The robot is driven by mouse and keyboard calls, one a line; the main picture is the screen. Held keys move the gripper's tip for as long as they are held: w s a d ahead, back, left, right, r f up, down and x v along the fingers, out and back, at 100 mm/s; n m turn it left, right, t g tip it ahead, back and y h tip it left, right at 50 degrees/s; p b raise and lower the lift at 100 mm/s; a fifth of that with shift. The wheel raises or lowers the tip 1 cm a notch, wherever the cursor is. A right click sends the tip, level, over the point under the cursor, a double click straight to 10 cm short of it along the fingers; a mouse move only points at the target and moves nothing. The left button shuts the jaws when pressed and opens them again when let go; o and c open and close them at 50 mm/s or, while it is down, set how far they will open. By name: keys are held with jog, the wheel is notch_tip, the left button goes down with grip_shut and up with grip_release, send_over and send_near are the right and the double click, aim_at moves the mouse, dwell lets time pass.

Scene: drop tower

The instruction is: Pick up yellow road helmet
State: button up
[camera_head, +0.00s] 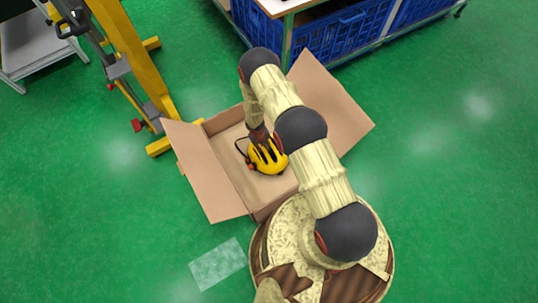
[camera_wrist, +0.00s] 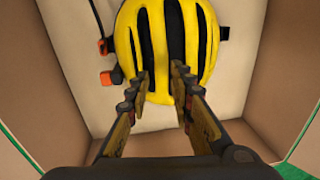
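The yellow road helmet (camera_head: 267,157) with black vents lies inside an open cardboard box (camera_head: 221,175). In the wrist view the helmet (camera_wrist: 203,40) fills the upper middle, with black straps and orange-red clips at its left. My gripper (camera_wrist: 159,82) is open, its two fingers apart over the helmet's near part. I cannot tell whether the fingertips touch the helmet. In the head view my arm reaches down into the box, and the gripper is mostly hidden behind my own arm links.
The box flaps are spread outward. A yellow metal stand (camera_head: 140,60) is to the left of the box. Blue crates (camera_head: 335,35) under a workbench stand behind it. A grey cart (camera_head: 35,45) is at the far left. Green floor is free at the left and right.

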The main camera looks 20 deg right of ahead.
aim_at(265, 150)
jog(key=f+b, duration=0.2)
jog(key=f, duration=0.1)
jog(key=f+b, duration=0.1)
jog(key=f, duration=0.1)
jog(key=shift+w+d+f, duration=0.2)
jog(key=shift+d, duration=0.2)
jog(key=shift+r, duration=0.1)
jog(key=shift+c, duration=1.4)
grip_shut()
